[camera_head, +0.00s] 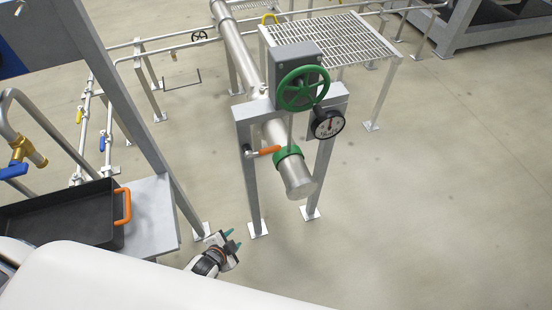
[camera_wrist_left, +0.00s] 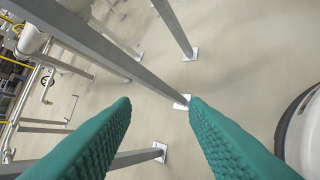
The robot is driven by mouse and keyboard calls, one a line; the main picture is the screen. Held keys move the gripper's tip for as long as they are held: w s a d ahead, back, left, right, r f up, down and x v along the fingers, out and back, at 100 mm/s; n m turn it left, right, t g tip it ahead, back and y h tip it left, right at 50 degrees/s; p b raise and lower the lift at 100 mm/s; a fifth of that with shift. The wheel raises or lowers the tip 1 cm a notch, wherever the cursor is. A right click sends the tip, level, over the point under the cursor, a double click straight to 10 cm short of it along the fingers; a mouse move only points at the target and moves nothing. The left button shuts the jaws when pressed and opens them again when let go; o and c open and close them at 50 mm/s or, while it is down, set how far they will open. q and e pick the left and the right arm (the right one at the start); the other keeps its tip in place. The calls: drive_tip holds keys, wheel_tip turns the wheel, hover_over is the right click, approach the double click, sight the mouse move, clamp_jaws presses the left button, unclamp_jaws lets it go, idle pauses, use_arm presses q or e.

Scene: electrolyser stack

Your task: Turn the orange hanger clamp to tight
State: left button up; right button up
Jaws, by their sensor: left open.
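The orange hanger clamp lever (camera_head: 264,151) sticks out to the left of the end of a large silver pipe (camera_head: 296,180), beside a green ring (camera_head: 288,153). It lies roughly level, between the two legs of a grey stand (camera_head: 252,190). My left gripper (camera_head: 231,240) is low and left of the stand, well apart from the lever. Its teal fingers stand apart with nothing between them, as the left wrist view (camera_wrist_left: 160,103) shows. The lever cannot be made out in the wrist view. My right gripper is not in view.
A black tray (camera_head: 70,217) with an orange handle (camera_head: 127,206) rests on a grey shelf (camera_head: 155,212) at left. A grated platform (camera_head: 325,38) stands behind. The floor at right is clear.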

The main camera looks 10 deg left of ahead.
use_arm(q)
drive_tip(key=w+d+r+m+t+h+b, duration=0.1)
drive_tip(key=w+d+r+m+t+b, duration=0.25)
drive_tip(key=w+r, duration=0.6)
drive_tip(key=m+t+h+b, duration=0.1)
drive_tip(key=m+t, duration=0.3)
drive_tip(key=m, duration=0.1)
approach(268, 151)
drive_tip(key=shift+g, duration=0.25)
drive_tip(key=x, duration=1)
drive_tip(key=shift+w+f, duration=0.2)
drive_tip(key=shift+w, duration=0.2)
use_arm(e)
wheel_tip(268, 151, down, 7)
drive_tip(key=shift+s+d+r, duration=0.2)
use_arm(q)
clamp_jaws()
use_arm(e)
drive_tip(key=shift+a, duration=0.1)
